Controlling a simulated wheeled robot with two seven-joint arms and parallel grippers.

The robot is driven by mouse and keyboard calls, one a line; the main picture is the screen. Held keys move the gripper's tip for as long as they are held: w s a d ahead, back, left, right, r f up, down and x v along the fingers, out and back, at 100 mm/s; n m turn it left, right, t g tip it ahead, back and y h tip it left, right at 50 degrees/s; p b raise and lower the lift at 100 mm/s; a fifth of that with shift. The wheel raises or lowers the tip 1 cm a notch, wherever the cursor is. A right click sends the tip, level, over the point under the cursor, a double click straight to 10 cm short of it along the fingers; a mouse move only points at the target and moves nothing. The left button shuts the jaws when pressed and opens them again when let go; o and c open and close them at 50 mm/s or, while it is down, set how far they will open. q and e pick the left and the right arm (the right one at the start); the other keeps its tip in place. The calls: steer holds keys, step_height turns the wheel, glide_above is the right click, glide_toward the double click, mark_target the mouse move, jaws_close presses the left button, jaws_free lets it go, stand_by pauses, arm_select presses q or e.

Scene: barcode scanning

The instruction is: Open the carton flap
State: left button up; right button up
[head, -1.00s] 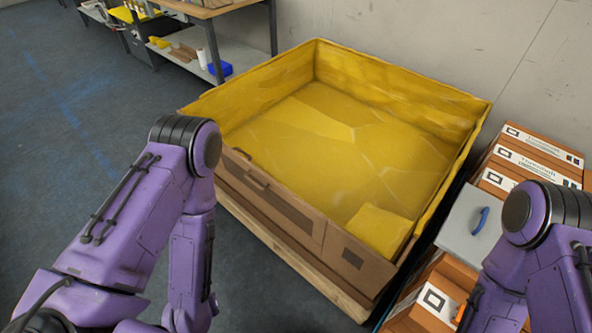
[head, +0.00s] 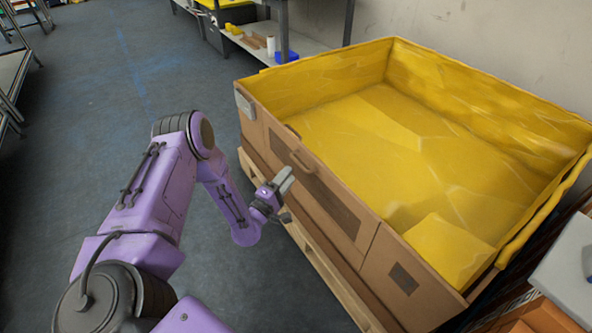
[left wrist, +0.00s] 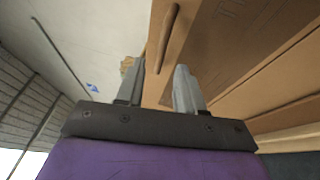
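The large brown carton (head: 375,262) with a yellow lining stands on a wooden pallet. Its front flap (head: 362,208) is upright, flush with the front wall, and has a dark rectangular patch and a small brown handle (head: 303,163) near its top edge. The handle also shows as a bar in the left wrist view (left wrist: 168,38). My left gripper (head: 288,176) is in front of the carton, just left of the handle and apart from it. Its fingers (left wrist: 160,76) are spread, with nothing between them. My right gripper is not in view.
The pallet (head: 315,262) sticks out below the carton's front. A grey panel (head: 573,260) lies at the right edge. A bench with a shelf (head: 260,42) is behind. The dark floor (head: 90,120) at left is free.

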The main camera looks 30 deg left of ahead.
mark_target(308, 172)
arm_select(q)
steer(key=w, duration=0.5)
steer(key=shift+w+r, duration=0.2)
steer(key=shift+r, duration=0.2)
